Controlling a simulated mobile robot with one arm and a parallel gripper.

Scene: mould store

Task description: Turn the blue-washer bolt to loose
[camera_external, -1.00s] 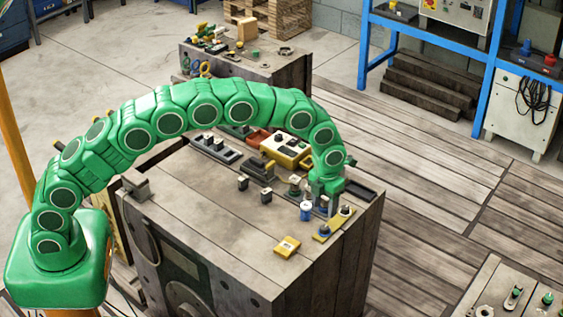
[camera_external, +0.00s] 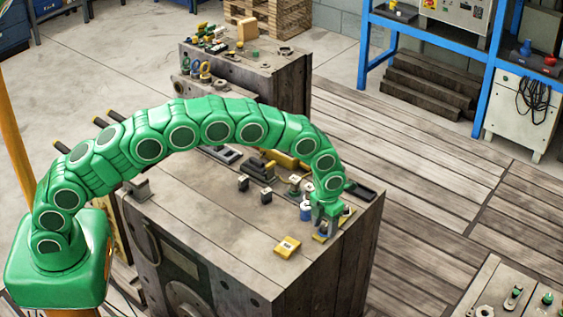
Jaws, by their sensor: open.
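The narrow yellow plate (camera_external: 319,238) lies near the front right edge of the wooden block-like bench (camera_external: 228,235). The bolts on it are small here. My green gripper (camera_external: 324,229) is open and points down over the near end of the plate, around or just above the bolt there. The gripper covers most of that bolt, so I cannot tell its washer colour, its turn, or whether the fingers touch it. A small blue and white cylinder (camera_external: 305,213) stands just left of the gripper.
A yellow labelled block (camera_external: 288,247) lies on the bench left of the plate. Small dark blocks (camera_external: 243,183) stand further back, and a dark tray (camera_external: 361,190) lies behind the gripper. The front left of the bench top is clear.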

